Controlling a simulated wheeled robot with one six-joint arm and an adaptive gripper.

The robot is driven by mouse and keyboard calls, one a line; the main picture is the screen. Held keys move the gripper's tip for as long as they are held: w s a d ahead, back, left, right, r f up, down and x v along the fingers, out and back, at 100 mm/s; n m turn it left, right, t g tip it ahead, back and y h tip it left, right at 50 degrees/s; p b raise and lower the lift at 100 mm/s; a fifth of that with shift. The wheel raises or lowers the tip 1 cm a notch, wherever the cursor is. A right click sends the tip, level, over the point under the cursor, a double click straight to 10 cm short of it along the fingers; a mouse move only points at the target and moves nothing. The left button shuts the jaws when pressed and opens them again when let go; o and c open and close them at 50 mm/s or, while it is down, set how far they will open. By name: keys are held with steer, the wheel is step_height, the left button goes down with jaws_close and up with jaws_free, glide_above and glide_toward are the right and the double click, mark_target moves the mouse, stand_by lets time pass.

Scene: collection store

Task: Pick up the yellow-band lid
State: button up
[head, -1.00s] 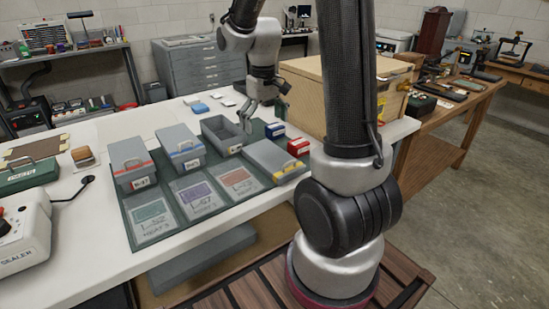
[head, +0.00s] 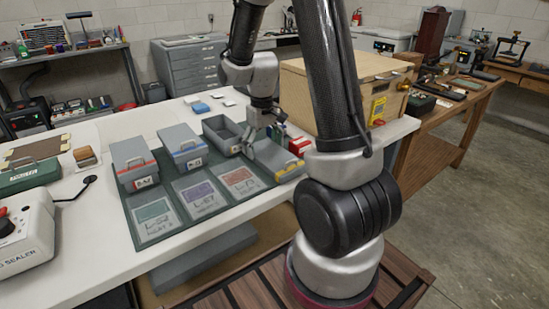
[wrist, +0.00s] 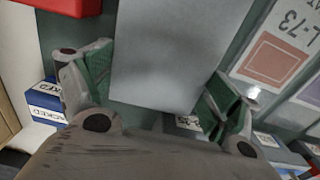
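The yellow-band lid (head: 274,160) is a flat grey lid on the green mat, at the right end of the row in the head view. Its yellow band shows at the front edge. In the wrist view its plain grey face (wrist: 175,55) fills the space between the fingers. My gripper (head: 258,141) is over the rear of the lid, which it partly hides. In the wrist view my gripper (wrist: 155,92) has its green-padded fingers wide apart, one near each side of the lid. I cannot tell whether they touch it.
An open grey box (head: 224,135) stands left of my gripper. Boxes with red (head: 132,160) and blue (head: 181,145) bands stand further left. A small red box (head: 299,146) is close on the right, with a wooden case (head: 300,88) behind. Label cards lie in front.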

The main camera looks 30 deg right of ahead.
steer(key=shift+c, duration=0.8)
